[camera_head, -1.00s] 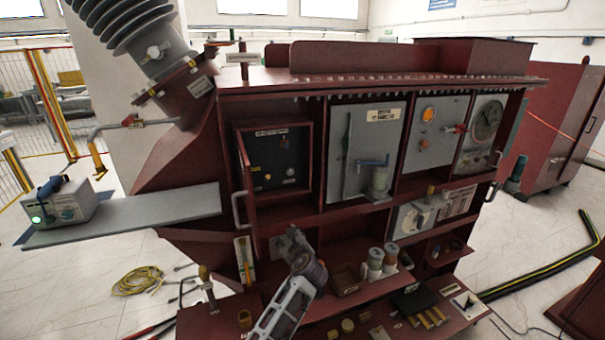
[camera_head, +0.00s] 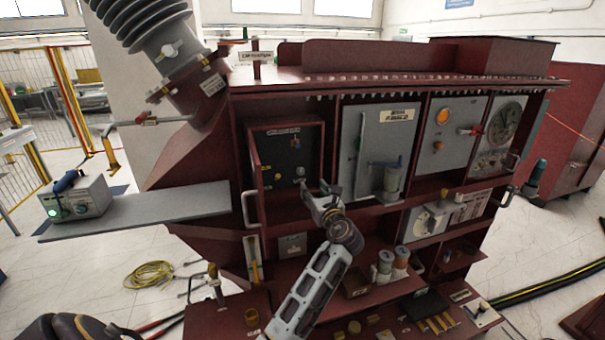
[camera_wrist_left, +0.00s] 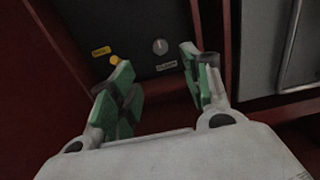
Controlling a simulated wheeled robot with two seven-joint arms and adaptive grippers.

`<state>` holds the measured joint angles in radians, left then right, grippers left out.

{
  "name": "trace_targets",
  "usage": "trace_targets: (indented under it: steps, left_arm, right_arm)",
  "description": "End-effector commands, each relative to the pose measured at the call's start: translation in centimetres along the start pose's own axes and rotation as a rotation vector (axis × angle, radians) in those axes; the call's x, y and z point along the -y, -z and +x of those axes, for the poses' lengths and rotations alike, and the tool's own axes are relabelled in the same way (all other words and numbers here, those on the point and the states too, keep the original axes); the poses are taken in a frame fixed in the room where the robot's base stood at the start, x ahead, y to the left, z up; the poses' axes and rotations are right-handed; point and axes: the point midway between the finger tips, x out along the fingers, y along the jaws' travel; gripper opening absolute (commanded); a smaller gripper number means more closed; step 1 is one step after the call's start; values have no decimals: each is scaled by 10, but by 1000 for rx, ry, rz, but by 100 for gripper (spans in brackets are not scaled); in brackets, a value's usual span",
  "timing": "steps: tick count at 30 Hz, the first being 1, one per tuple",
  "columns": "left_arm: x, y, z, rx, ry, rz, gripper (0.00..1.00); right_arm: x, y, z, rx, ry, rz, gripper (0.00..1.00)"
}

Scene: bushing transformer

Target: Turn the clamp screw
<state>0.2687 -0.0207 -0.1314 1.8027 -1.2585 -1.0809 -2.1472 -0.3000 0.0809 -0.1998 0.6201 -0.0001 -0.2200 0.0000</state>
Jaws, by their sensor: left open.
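A round silver screw or knob (camera_head: 300,171) sits on the dark panel (camera_head: 283,150) inside the open red box; I cannot read its label to confirm it is the clamp screw. In the left wrist view the same knob (camera_wrist_left: 159,46) shows beyond the fingers, between them and apart from them. A yellow knob (camera_wrist_left: 115,61) is to its left, behind the left finger. My left gripper (camera_head: 322,190) is just to the right of and below the knob, in front of the box. Its green-padded fingers (camera_wrist_left: 158,80) are open and empty. My right gripper is not in view.
The box's red door (camera_head: 254,185) stands open on the left. Spools (camera_head: 400,258) stand on the lower shelf. A grey side shelf (camera_head: 170,205) holds an instrument (camera_head: 75,198).

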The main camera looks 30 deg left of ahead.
Motion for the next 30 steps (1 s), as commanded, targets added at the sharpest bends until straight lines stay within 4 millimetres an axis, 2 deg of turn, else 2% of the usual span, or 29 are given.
trace_targets:
  steps: [5, 11, 30]
  left_arm:
    - [0, 0, 4, 0, 0, 0, 48]
    - [0, -1, 20, 0, 0, -1, 48]
    - [0, 0, 96, -1, 0, 0, 48]
  right_arm:
    - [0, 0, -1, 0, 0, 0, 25]
    - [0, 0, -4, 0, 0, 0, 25]
    - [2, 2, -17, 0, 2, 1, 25]
